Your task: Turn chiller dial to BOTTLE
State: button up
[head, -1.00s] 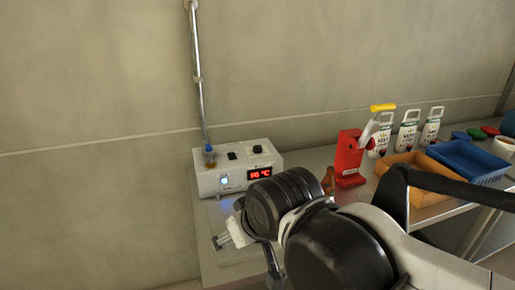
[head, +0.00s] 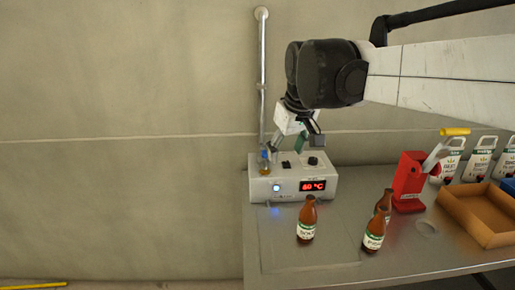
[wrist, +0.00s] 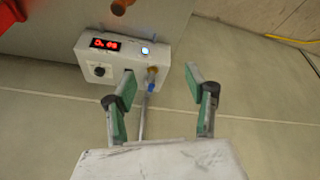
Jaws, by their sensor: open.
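The chiller (head: 293,185) is a white box at the back left of the steel bench, with a red digital display (head: 312,186) and a lit blue button (head: 276,188) on its front. Its black round dial (head: 313,161) is on top at the right; in the wrist view the dial (wrist: 99,70) is left of the fingers. I cannot read which label it points to. My gripper (head: 308,143) hangs above the chiller's top, open and empty. In the wrist view my gripper (wrist: 160,70) has its green-padded fingers apart, with the left fingertip over part of the chiller's top and the dial outside them.
A black switch (head: 286,164) and a brass-and-blue tap fitting (head: 264,162) stand left of the dial, below a vertical metal pipe (head: 262,80). Brown bottles (head: 307,220) stand in front. A red lever press (head: 409,182) and an orange tray (head: 480,216) are to the right.

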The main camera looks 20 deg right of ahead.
jog(key=w+d+r+g, duration=0.1)
jog(key=w+d+r, duration=0.1)
jog(key=w+d, duration=0.55)
jog(key=n+g+y+p, duration=0.1)
jog(key=n+g, duration=0.2)
jog(key=g, duration=0.1)
send_over(313, 158)
notch_tip(313, 158, down, 10)
notch_tip(313, 158, down, 13)
jog(key=shift+r+p, duration=0.1)
jog(key=shift+p, duration=0.25)
jog(key=shift+c, duration=0.3)
jog(key=c, duration=1.1)
